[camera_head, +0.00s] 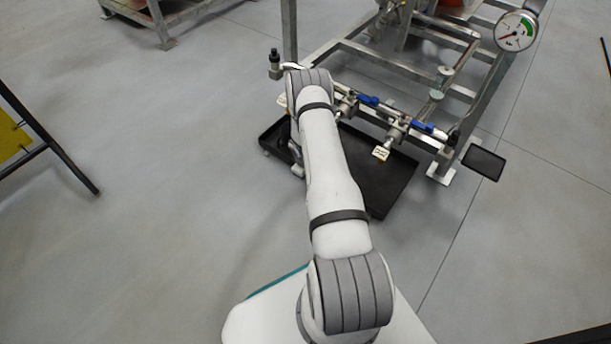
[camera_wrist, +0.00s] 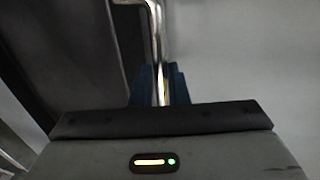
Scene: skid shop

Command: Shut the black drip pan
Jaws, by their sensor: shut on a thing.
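The black drip pan (camera_head: 385,184) is on the floor and sticks out from under the front of the metal skid frame. My arm crosses in front of its left part. In the wrist view the pan's dark wall (camera_wrist: 75,50) fills the left side. A shiny metal bar handle (camera_wrist: 155,35) runs along that wall. My gripper (camera_wrist: 160,88), with blue fingers, is shut on this handle. In the head view the gripper is mostly hidden behind my arm, at the pan's left edge.
The skid frame (camera_head: 400,68) stands behind the pan, with pipes and blue-handled valves (camera_head: 368,100) overhanging it. A pressure gauge (camera_head: 515,31) is at upper right. A small black plate (camera_head: 483,162) lies right of the frame. Open grey floor lies left; a black-legged yellow stand (camera_head: 12,137) is at far left.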

